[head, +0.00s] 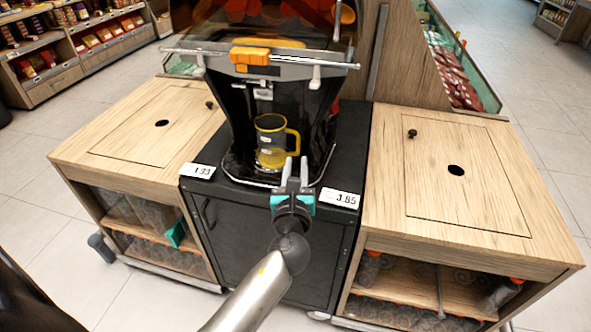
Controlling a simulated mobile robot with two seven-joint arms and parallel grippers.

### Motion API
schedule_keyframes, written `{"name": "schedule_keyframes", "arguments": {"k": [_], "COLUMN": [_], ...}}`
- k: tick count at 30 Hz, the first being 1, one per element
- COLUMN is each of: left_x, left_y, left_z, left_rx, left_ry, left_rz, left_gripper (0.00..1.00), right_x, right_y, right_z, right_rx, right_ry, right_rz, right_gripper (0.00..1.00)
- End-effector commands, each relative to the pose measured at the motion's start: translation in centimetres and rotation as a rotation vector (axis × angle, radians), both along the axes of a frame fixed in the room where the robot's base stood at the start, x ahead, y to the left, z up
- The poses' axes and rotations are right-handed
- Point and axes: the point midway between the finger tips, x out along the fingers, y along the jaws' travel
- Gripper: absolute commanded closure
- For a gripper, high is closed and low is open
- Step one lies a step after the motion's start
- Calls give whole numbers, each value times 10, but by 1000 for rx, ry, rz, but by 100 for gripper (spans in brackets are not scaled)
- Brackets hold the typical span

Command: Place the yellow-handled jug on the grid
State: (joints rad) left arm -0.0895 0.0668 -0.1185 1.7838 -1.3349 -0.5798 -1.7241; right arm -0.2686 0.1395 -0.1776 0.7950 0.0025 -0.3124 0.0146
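The clear jug with a yellow handle and yellow base (270,138) stands upright in the bay of the juicer, its handle towards the right. It appears to rest on the grid at the bottom of the bay, whose front rim (245,181) shows; the exact contact is hidden. My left gripper (296,161) is at the bay's front right, just in front of and below the handle. Its two fingers are apart with a gap between them, and nothing shows held. My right gripper is not clearly in view.
The juicer (337,115) stands on a black cabinet (265,245). Price tags (340,198) lie at its front corners. Wooden counters flank it on the left (150,125) and right (470,170), with bottles on the shelves below. Both counter tops are clear.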

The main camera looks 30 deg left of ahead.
Motion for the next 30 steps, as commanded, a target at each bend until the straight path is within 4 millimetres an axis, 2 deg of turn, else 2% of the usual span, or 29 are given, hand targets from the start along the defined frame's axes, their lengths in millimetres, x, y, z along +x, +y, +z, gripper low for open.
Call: {"name": "schedule_keyframes", "arguments": {"k": [6,14,17,20,26,29,30], "left_x": [-19,-22,-21,-21,-23,-29,-34], "left_y": [-9,-10,-12,-19,-48,-63,-67], "left_z": [0,0,-3,-12,-46,-81,-104], "left_rx": [0,-3,-66,-259,-968,-1339,-1477], "left_ry": [1,-1,-13,-50,-147,-153,-139], "left_rz": [1,0,-11,-42,-91,-47,1], "left_gripper": [73,73,73,73,73,73,73], "right_x": [-4,-5,-5,-5,-5,-6,-6], "right_y": [-3,-4,-4,-3,-3,-3,-3], "right_z": [-1,-1,-1,-1,-1,-1,-1], "right_rx": [-3,-3,-3,-3,-3,-3,-3], "right_ry": [0,-1,0,0,2,2,2], "right_rz": [0,0,0,0,0,0,0], "right_gripper": [50,50,50,50,50,50,50]}}
